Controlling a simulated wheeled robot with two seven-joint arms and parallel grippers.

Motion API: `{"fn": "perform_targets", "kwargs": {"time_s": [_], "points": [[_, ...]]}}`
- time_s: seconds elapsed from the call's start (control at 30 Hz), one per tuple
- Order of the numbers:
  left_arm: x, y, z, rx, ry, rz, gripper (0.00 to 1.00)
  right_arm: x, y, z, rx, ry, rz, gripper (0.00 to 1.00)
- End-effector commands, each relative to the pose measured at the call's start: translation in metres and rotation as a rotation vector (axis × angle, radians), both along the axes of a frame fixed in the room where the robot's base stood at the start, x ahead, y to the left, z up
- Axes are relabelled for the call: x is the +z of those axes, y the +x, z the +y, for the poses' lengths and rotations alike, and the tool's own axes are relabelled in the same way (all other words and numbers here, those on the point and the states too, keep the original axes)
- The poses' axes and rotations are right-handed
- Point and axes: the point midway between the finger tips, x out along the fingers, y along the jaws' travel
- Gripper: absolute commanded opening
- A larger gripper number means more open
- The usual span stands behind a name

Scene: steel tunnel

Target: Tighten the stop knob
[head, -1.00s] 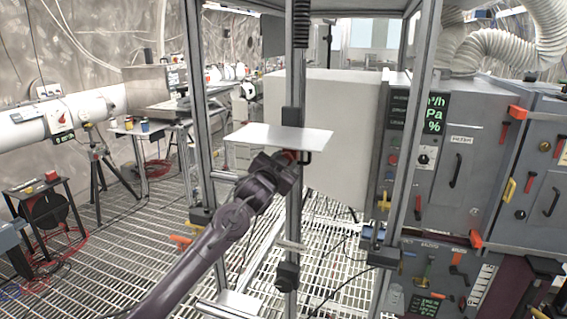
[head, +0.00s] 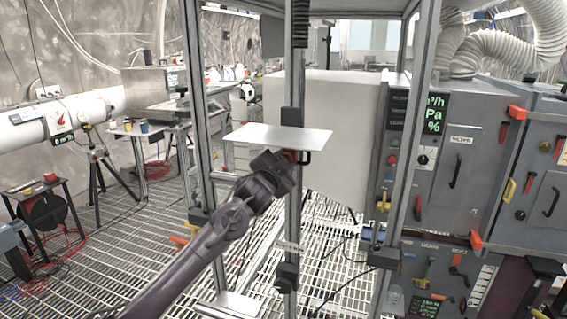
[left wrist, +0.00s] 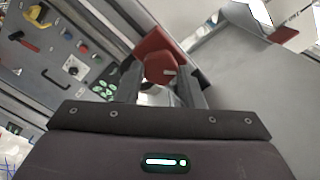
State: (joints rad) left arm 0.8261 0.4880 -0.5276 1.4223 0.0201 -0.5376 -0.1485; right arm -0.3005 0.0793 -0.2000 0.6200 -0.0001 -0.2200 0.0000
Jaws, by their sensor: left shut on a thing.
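The stop knob is red (left wrist: 160,66), with a small pale mark on its face. In the left wrist view it sits between the two dark fingers of my left gripper (left wrist: 160,82), which is shut on it. In the head view a little of the red (head: 291,155) shows at the gripper's tip (head: 293,164), under a flat pale plate (head: 280,136) beside an upright metal post (head: 296,85). The gripper hides most of the knob there. How tight the knob is cannot be seen. My right gripper is not in view.
Metal frame posts (head: 203,125) stand left and right of the arm. A grey cabinet (head: 480,120) with handles and a green display fills the right. A small stand (head: 45,190) and a tripod (head: 97,175) are at the left. The grated floor (head: 140,235) between is mostly clear.

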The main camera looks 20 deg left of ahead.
Motion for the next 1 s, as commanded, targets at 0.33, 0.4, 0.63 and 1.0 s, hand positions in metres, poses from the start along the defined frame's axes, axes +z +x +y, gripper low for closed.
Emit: {"fn": "perform_targets", "kwargs": {"time_s": [0.33,0.4,0.63,1.0], "points": [[0.000,0.000,0.000,0.000,-0.001,0.000,0.56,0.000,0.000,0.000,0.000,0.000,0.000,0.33],[0.000,0.000,0.000,0.000,-0.001,0.000,0.56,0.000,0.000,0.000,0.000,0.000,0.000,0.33],[-0.001,-0.003,0.000,-0.001,-0.001,-0.001,0.56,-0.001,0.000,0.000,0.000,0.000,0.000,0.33],[-0.003,-0.053,0.002,-0.002,0.001,-0.001,0.56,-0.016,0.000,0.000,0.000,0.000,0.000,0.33]]}}
